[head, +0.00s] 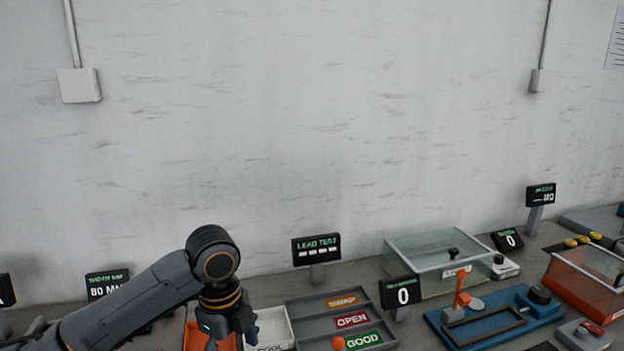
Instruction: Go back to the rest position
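My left arm comes in from the lower left. Its wrist bends down over the bench, and the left gripper (238,322) hangs low, beside the white bin. It is seen from above and behind, so its fingertips and anything between them are hidden. My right gripper is not in view.
Near the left gripper are an orange bin (193,338) and a white bin (274,326). A grey tray (299,319) has labelled compartments, including OPEN and GOOD. Further right stand a clear-lidded box (420,272), a blue fixture (510,335) and an orange box (580,293).

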